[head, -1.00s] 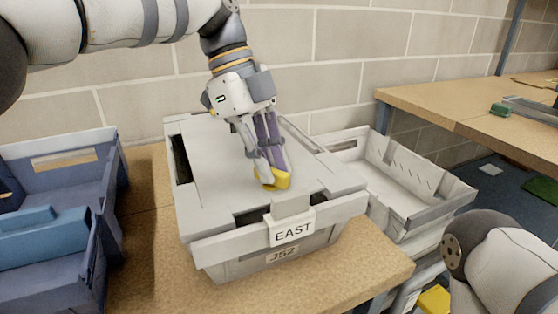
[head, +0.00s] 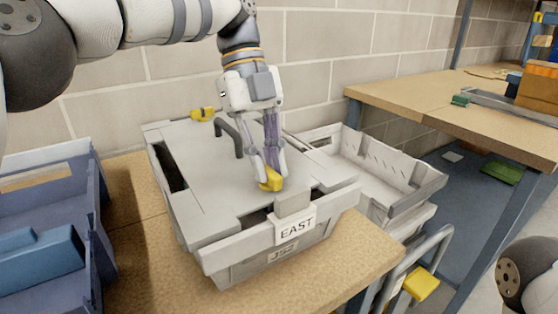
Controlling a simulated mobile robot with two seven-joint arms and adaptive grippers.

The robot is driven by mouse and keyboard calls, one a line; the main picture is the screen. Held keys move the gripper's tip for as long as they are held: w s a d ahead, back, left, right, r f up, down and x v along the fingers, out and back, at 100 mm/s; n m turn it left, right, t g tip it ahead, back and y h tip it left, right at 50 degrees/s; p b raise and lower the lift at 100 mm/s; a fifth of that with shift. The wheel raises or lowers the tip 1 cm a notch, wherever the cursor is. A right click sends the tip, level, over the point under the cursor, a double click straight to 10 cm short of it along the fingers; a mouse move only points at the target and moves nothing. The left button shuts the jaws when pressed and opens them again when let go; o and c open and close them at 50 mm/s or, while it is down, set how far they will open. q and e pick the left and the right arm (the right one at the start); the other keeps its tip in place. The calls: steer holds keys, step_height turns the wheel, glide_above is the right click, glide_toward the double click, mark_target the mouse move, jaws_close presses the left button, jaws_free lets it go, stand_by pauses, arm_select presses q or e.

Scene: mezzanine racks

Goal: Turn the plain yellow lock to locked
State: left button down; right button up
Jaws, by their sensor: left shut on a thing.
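A grey lidded crate marked EAST and J52 (head: 190,235) stands on the wooden table. A yellow lock (head: 270,181) sits on the lid near its front edge, by the EAST label. My left gripper (head: 267,172) points down from above and is shut on this lock; its fingers hide part of it. A second yellow lock (head: 202,113) is at the lid's far edge, clear of the gripper. I cannot tell any markings on either lock. My right gripper is out of view; only part of that arm shows at lower right.
Blue bins (head: 48,240) stand left of the crate. An open grey crate (head: 385,172) is on its right. A dark handle (head: 229,136) rises from the lid. A yellow block (head: 420,283) is on a grey rail at lower right. Another wooden table (head: 450,100) stands behind.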

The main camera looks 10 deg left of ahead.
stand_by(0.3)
arm_select(q)
steer(key=c, duration=1.6)
jaws_free()
